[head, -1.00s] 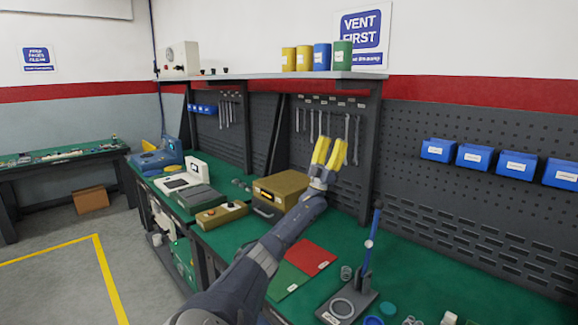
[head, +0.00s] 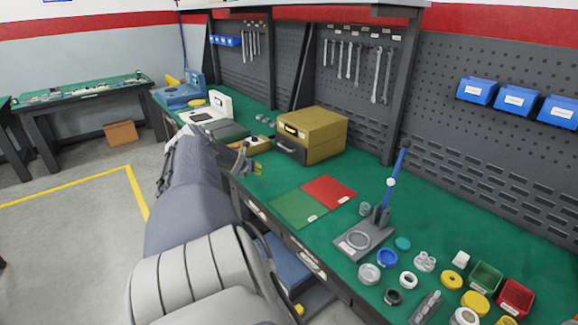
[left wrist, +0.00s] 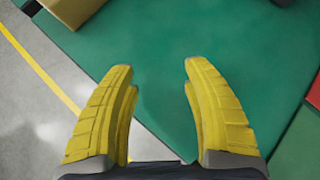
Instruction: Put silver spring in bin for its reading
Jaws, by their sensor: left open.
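A small silver coil, which looks like the silver spring (head: 365,209), stands on the green bench beside the press stand (head: 362,242) with its blue lever. A small green bin (head: 486,276) and a small red bin (head: 515,298) sit at the bottom right of the head view. My left gripper (head: 252,167) is low over the bench's front edge, left of the green and red mats, well away from the spring. The left wrist view shows its yellow fingers (left wrist: 158,66) wide open with nothing between them. My right gripper is not in view.
A green mat (head: 299,209) and a red mat (head: 330,190) lie in front of the brown box (head: 312,135). Rings, caps and small parts crowd the bench's right end. Blue bins (head: 515,100) hang on the pegboard. The bench between box and press is mostly clear.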

